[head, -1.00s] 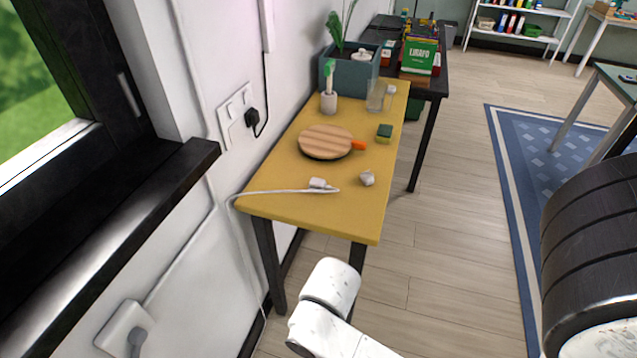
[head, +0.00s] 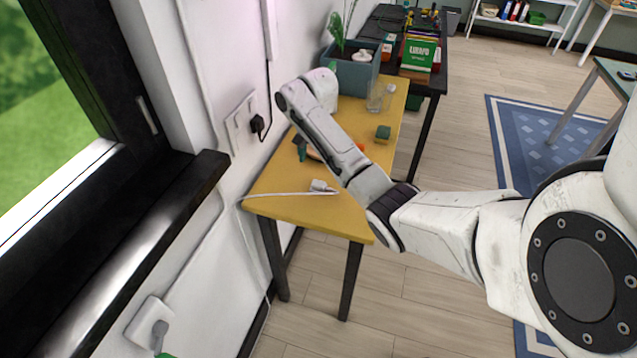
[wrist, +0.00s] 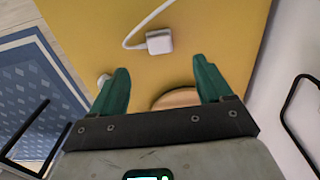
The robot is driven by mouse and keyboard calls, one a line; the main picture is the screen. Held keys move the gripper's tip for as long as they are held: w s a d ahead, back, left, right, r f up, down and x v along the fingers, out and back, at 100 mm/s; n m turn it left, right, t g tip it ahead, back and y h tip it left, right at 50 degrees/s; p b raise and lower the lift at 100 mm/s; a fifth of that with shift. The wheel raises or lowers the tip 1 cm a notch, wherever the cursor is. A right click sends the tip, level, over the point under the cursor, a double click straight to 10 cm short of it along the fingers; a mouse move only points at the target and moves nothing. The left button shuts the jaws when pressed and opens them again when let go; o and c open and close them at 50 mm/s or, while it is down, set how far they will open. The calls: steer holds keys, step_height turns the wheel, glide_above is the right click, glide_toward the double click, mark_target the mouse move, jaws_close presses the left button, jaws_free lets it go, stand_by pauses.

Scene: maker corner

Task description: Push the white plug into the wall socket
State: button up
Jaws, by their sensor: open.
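The white plug (head: 319,186) lies on the yellow table near its front end, with its white cable running left over the table edge. It also shows in the wrist view (wrist: 159,41), just beyond the fingertips and apart from them. My gripper (wrist: 160,66) is open and empty, with green fingers pointing down at the table. In the head view my gripper (head: 301,149) is partly hidden by my arm, above the table behind the plug. The wall socket (head: 239,124) is a white plate on the wall left of the table, with a black plug (head: 257,123) in its right part.
The round wooden board (wrist: 176,98) is mostly hidden by my arm and gripper. A small pale object (wrist: 103,79) lies by the left finger. A sponge (head: 383,132), a glass (head: 375,98) and a blue planter (head: 350,70) stand farther back. A lower wall socket (head: 148,320) holds a grey plug.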

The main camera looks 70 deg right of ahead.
steer(key=shift+s+d+r, duration=0.15)
steer(key=shift+d, duration=0.15)
glide_above(318, 183)
steer(key=shift+s+f, duration=0.15)
steer(key=shift+f, duration=2.7)
steer(key=shift+f+p, duration=0.45)
steer(key=shift+f, duration=2.15)
steer(key=c, duration=1.1)
